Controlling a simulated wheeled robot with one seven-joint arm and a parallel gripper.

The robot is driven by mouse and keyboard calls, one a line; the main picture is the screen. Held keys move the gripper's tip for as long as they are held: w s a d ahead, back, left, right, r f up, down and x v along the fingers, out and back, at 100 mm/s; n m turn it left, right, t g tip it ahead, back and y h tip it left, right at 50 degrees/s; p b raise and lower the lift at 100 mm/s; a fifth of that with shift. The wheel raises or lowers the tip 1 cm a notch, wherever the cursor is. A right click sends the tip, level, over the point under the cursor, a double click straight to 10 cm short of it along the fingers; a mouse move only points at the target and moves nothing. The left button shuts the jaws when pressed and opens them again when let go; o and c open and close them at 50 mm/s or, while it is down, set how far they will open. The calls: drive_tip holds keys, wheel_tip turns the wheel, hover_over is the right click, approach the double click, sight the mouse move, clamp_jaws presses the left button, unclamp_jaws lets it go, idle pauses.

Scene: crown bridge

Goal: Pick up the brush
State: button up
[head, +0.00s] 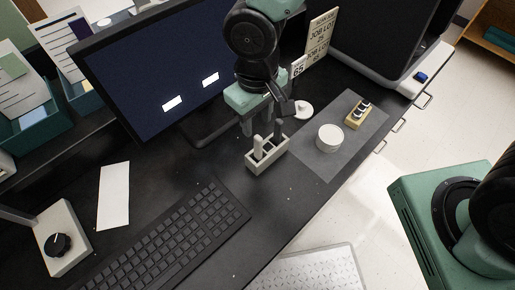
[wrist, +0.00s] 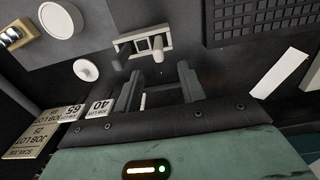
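A small light grey holder (head: 267,157) stands on the black desk. A pale upright handle (head: 258,146) sticks up from it; I cannot tell if this is the brush. A darker upright piece beside it may be another handle or one of my fingers. My gripper (head: 264,122) is above and just behind the holder, pointing down. In the wrist view the two fingers of my gripper (wrist: 160,82) are apart with nothing held between them. The holder (wrist: 128,46) and its pale handle (wrist: 157,46) lie beyond the fingertips, apart from them.
A monitor (head: 170,70) stands behind left, near my arm. A keyboard (head: 160,240) lies in front left. A grey mat (head: 310,160) to the right bears a round white dish (head: 330,138) and a yellowish block (head: 359,114).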

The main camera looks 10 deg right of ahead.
sight(258, 137)
wheel_tip(258, 137, down, 7)
drive_tip(key=shift+d+f+p, duration=0.15)
drive_tip(key=shift+p, duration=0.15)
clamp_jaws()
